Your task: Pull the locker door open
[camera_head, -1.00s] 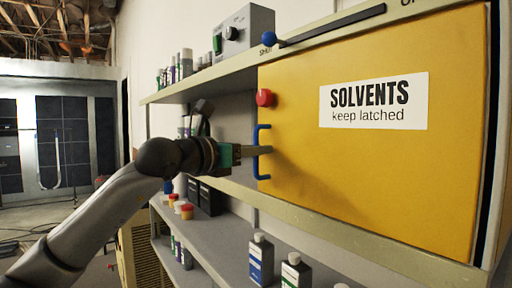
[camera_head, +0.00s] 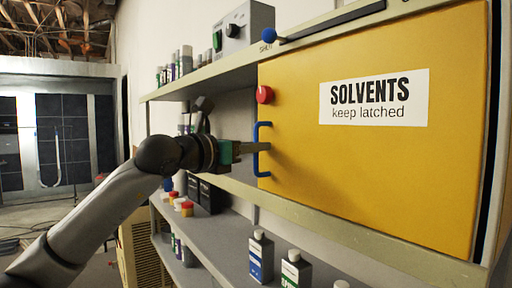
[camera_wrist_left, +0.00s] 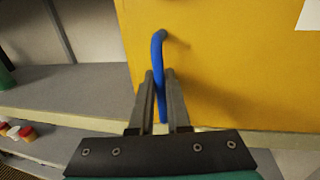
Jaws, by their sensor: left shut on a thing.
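The yellow locker door (camera_head: 400,170) carries a white label reading "SOLVENTS keep latched" and looks shut in its frame. Its blue handle (camera_head: 257,150) is a vertical bar near the door's left edge. A red knob (camera_head: 264,94) sits above the handle. My left gripper (camera_head: 262,147) reaches the handle from the left, with its fingers around the bar. In the left wrist view the fingers (camera_wrist_left: 161,95) close on both sides of the blue handle (camera_wrist_left: 157,65). The handle's lower end is partly hidden between the fingers. My right gripper is not in view.
A shelf above holds a grey box (camera_head: 245,32) and several small bottles. A blue-ended bar (camera_head: 330,22) lies along the top edge. Lower shelves hold bottles (camera_head: 261,257) and black boxes (camera_head: 213,195). Open floor (camera_head: 60,210) lies to the left.

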